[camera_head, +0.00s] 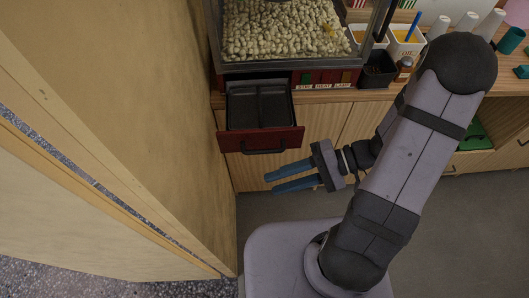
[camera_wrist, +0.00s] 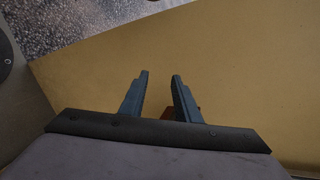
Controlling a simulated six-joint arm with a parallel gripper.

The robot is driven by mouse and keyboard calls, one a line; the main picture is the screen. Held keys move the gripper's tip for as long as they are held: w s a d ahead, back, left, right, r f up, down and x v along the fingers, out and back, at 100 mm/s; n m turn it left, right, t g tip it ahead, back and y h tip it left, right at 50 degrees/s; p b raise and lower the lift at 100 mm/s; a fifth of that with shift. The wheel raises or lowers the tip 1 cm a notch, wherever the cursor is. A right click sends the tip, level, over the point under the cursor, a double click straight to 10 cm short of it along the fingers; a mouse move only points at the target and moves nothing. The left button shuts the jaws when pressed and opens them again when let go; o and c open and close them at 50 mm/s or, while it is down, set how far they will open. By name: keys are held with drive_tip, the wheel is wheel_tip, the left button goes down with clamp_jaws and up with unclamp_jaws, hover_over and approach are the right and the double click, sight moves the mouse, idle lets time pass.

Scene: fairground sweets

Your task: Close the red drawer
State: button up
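The red drawer (camera_head: 261,140) stands pulled out below the popcorn machine in the head view. It has a dark handle on its red front and a black inner tray (camera_head: 262,104). My gripper (camera_head: 268,181) is in front of and below the drawer front, apart from it in the picture, with its blue fingers pointing left. The wrist view shows the two fingers (camera_wrist: 160,74) with a gap between them and nothing held. A small reddish-brown patch shows behind the right finger there; I cannot tell what it is.
The popcorn machine (camera_head: 290,35) stands on the wooden counter (camera_head: 330,95). A tan wall (camera_head: 150,110) rises close on the left and fills much of the wrist view. Containers (camera_head: 404,42), a small bottle (camera_head: 404,68) and white cups (camera_head: 466,21) stand on the counter to the right.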

sight(271, 152)
drive_tip(key=w+d+m+t, duration=0.1)
drive_tip(key=w+t, duration=0.1)
drive_tip(key=w+d+m+t+y, duration=0.1)
drive_tip(key=w+t, duration=0.1)
drive_tip(key=t, duration=0.1)
drive_tip(key=w+d+f+m+t+y+b, duration=0.1)
drive_tip(key=w+t, duration=0.1)
drive_tip(key=w, duration=0.1)
drive_tip(key=shift+d+f+t, duration=0.1)
drive_tip(key=shift+d+t, duration=0.15)
drive_tip(key=shift+t, duration=0.05)
drive_tip(key=shift+w+a+p, duration=0.25)
drive_tip(key=shift+a+p, duration=0.15)
drive_tip(key=shift+a, duration=0.25)
drive_tip(key=shift+p+x, duration=1.15)
drive_tip(key=shift+x, duration=1.85)
clamp_jaws()
